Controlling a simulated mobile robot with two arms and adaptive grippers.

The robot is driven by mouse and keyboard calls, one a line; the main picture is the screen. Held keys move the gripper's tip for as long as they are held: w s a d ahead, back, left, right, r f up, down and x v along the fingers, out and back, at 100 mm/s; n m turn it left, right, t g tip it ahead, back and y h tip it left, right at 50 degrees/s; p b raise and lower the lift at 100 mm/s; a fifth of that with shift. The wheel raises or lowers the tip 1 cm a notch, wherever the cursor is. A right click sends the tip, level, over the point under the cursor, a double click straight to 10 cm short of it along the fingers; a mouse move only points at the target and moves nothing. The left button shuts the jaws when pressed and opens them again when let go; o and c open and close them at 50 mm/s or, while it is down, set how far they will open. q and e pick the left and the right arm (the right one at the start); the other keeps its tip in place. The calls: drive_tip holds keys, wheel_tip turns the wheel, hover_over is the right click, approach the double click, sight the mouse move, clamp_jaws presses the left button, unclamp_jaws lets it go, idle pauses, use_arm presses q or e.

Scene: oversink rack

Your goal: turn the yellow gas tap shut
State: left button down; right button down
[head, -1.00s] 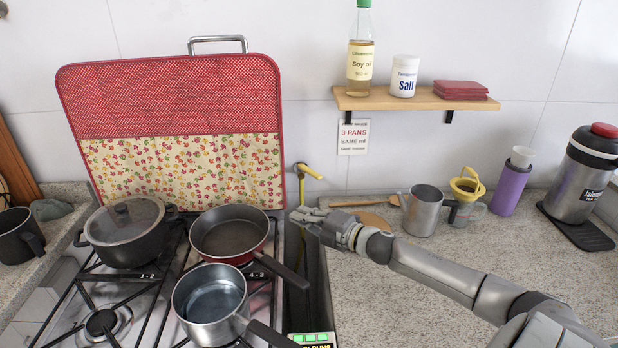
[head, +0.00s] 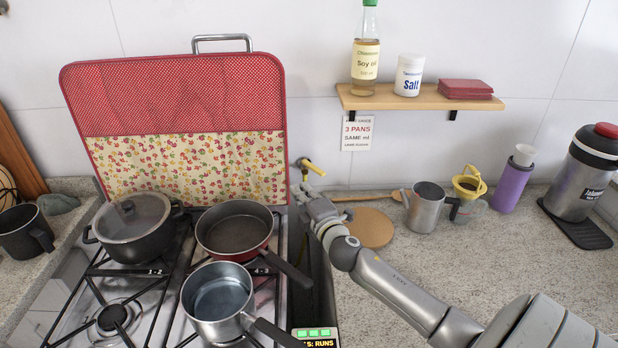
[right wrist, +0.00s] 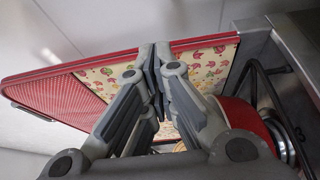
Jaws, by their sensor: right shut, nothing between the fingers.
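The yellow gas tap (head: 313,168) is on the back wall, just right of the red cloth-covered stove lid. Its yellow handle sticks out to the right and slightly down from a brass-coloured fitting. My right gripper (head: 299,190) is shut and empty, a little below and left of the handle, and looks apart from it. In the right wrist view my right gripper's fingers (right wrist: 156,65) are together in front of the lid cover. The tap cannot be made out in that view. My left gripper is not in view.
The stove lid (head: 185,145) stands upright at the back. Pans crowd the stove, and the red pan's handle (head: 288,270) reaches toward my right arm. A round wooden board (head: 371,228) and a metal jug (head: 425,208) stand on the right counter. A shelf (head: 415,99) hangs above.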

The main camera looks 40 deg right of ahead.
sight(324, 174)
drive_tip(key=shift+w+d+p, duration=0.2)
drive_tip(key=shift+w+d, duration=0.3)
drive_tip(key=shift+d, duration=0.3)
drive_tip(key=shift+w+d+p, duration=0.15)
drive_tip(key=shift+w+d, duration=0.35)
drive_tip(key=shift+d, duration=0.25)
drive_tip(key=shift+w+d+p, duration=0.2)
drive_tip(key=shift+w+d, duration=0.3)
drive_tip(key=shift+d, duration=0.3)
drive_tip(key=shift+s+d+b, duration=0.2)
drive_tip(key=shift+d+b, duration=0.15)
drive_tip(key=shift+d, duration=0.1)
drive_tip(key=d+n+y+b, duration=0.1)
drive_tip(key=y, duration=0.1)
drive_tip(key=d+n+y+b, duration=0.1)
drive_tip(key=n+y, duration=0.1)
drive_tip(key=d+n+y+b, duration=0.1)
drive_tip(key=y, duration=0.2)
drive_tip(key=shift+s+d+f+n+b, duration=0.1)
drive_tip(key=shift+s+d+n+b, duration=0.05)
drive_tip(key=shift+s+n+b, duration=0.2)
drive_tip(key=shift+w+d+b, duration=0.15)
drive_tip(key=shift+d+b, duration=0.3)
drive_tip(key=shift+d, duration=0.7)
